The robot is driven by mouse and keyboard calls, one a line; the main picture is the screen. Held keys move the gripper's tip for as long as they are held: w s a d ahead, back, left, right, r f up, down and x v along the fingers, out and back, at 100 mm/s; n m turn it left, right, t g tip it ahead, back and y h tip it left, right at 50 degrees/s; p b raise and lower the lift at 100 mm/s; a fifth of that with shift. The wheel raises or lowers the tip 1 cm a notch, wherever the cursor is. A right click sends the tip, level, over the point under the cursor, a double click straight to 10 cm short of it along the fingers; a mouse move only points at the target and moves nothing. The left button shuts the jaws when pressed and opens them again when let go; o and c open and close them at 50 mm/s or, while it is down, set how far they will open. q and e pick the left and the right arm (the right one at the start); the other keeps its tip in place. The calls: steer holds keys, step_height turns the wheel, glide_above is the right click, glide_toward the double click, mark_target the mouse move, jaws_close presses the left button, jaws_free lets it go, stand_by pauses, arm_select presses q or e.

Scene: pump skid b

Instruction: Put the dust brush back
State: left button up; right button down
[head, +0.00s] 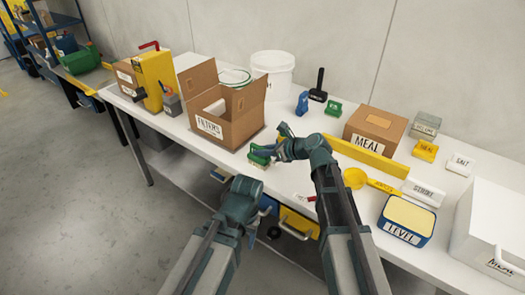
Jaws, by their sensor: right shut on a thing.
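A small green item with a pale underside, which looks like the dust brush (258,159), is at the white table's front edge, just in front of the FILTERS box. My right gripper (270,152) reaches left over the table and is shut on it. The gripper partly hides it, and I cannot tell whether it touches the table top. My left gripper (251,214) is lower, by the table's front edge. Its fingers are too small and dark to tell whether they are open.
An open FILTERS carton (228,110) stands behind the brush. The MEAL box (375,130), yellow scoop (356,178) and LEVEL tub (404,224) are right.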

steer(key=shift+f, duration=0.25)
steer(key=c, duration=0.7)
jaws_free()
steer(key=p+v, duration=0.6)
steer(key=v, duration=0.8)
steer(key=shift+a, duration=0.1)
